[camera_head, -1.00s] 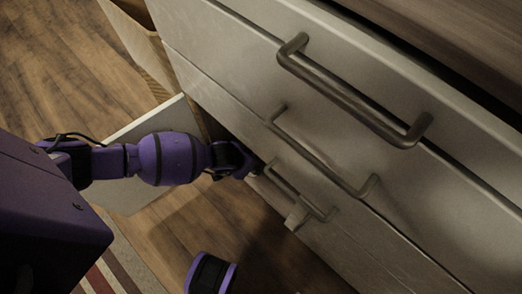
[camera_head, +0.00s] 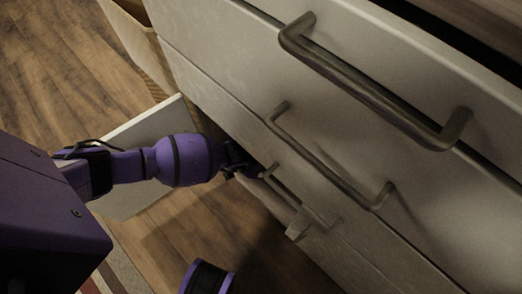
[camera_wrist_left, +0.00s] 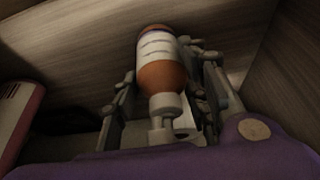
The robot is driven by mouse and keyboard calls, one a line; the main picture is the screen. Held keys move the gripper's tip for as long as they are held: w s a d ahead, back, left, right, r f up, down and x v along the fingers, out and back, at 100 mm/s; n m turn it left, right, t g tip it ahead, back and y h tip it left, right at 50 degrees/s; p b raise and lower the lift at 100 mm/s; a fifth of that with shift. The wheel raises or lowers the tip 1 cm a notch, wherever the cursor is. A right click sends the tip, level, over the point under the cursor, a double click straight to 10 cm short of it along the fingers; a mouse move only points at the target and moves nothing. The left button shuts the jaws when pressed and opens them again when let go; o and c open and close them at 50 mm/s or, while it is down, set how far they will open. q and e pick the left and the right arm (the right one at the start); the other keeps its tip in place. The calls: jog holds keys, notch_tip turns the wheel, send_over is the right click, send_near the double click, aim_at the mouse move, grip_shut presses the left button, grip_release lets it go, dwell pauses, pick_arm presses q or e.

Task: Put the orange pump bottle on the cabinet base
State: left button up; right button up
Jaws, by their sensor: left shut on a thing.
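The orange pump bottle (camera_wrist_left: 160,75) with a white label and a pale pump head shows in the left wrist view. My left gripper (camera_wrist_left: 169,72) is shut on it, with a finger on each side. The bottle is inside a cabinet with wood-grained panels (camera_wrist_left: 75,55); I cannot tell whether it touches them. In the head view, my left gripper (camera_head: 243,163) reaches in beside the drawer fronts, and the bottle is hidden there.
White drawer fronts with dark bar handles (camera_head: 365,85) stand close to my left arm. An open white door panel (camera_head: 150,140) lies behind the forearm. A pinkish, pale-edged object (camera_wrist_left: 15,115) is at the left in the wrist view. Wooden floor (camera_head: 60,60) is clear.

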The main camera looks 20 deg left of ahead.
pick_arm(q)
jog(key=o, duration=1.1)
jog(key=shift+f, duration=0.15)
jog(key=shift+o, duration=1)
pick_arm(e)
jog(key=shift+s+d+f, duration=0.1)
jog(key=shift+s, duration=0.5)
pick_arm(q)
jog(key=shift+r, duration=0.2)
jog(key=p+v, duration=0.1)
jog(key=v, duration=0.1)
jog(key=p+v, duration=0.1)
jog(key=v, duration=0.1)
jog(key=shift+w+r+p, duration=0.1)
jog(key=shift+r+p, duration=0.25)
jog(key=shift+r, duration=0.05)
jog(key=s+a+p, duration=0.4)
jog(key=s, duration=0.7)
jog(key=shift+s, duration=0.4)
pick_arm(e)
notch_tip(320, 180, up, 7)
jog(key=shift+w+a+f+m, duration=0.2)
jog(key=shift+w+m, duration=0.1)
jog(key=shift+w, duration=0.1)
